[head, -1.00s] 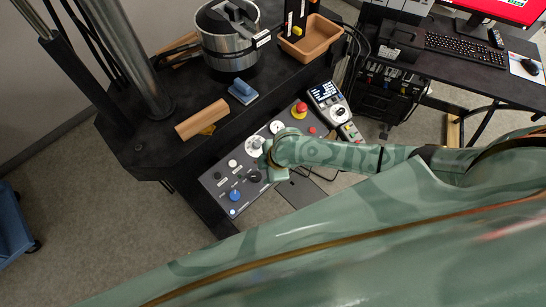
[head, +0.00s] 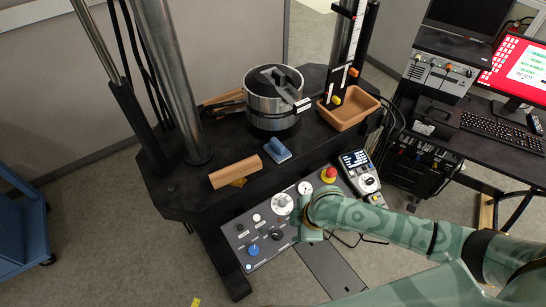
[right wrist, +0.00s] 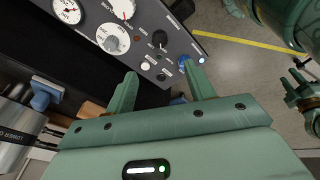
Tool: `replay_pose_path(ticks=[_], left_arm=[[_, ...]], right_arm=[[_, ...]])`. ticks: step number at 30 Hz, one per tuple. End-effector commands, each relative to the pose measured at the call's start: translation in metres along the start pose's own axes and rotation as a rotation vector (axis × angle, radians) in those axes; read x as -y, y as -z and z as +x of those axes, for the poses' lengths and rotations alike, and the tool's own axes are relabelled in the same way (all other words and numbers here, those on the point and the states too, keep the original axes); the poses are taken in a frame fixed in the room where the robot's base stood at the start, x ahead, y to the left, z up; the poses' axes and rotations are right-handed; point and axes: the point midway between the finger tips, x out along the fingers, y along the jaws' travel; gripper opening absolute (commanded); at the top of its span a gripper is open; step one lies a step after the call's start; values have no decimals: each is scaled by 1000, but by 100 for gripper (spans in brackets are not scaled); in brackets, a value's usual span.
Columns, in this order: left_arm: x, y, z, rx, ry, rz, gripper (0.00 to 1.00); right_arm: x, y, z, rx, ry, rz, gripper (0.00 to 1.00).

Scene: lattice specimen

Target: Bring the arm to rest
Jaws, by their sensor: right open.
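My right arm (head: 375,218) is green and comes in from the lower right in the head view. Its gripper (head: 308,230) is over the sloped control panel (head: 262,224), seen from above, so its fingers are mostly hidden there. In the right wrist view the right gripper (right wrist: 160,80) is open. Its two fingers stand apart with nothing between them, in front of the panel's lower edge. The blue knob (right wrist: 184,61) shows near the right-hand fingertip; I cannot tell whether they touch. My left gripper does not show in the head view.
A red stop button (head: 329,174) and a handheld display unit (head: 360,170) sit near the arm.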

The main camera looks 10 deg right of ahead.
Motion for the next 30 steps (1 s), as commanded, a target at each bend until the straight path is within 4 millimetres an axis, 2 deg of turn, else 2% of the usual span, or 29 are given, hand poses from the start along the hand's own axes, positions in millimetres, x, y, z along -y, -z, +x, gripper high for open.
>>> replay_pose_path(ticks=[5,8,11,12,14,15,17,18,20,21,24,27,30], left_arm=[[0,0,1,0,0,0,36],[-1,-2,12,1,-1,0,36],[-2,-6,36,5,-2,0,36],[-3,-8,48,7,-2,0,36],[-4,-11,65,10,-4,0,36],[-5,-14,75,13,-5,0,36],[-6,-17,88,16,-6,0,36],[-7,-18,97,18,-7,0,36],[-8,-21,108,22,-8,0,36],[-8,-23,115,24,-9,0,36],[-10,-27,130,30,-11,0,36],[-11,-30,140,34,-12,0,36],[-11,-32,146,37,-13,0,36]], right_arm=[[0,-1,2,0,-1,6,54],[1,-12,26,0,-16,72,54],[9,-42,80,9,-49,230,54],[18,-61,107,18,-64,309,54],[38,-93,147,39,-85,430,54],[57,-114,171,57,-94,506,54],[91,-146,202,89,-100,605,54],[116,-166,219,112,-101,664,54],[159,-192,241,147,-94,745,54],[189,-207,253,171,-86,790,54],[262,-235,271,226,-60,887,54],[321,-251,278,268,-32,955,54],[361,-258,279,294,-12,997,54]])
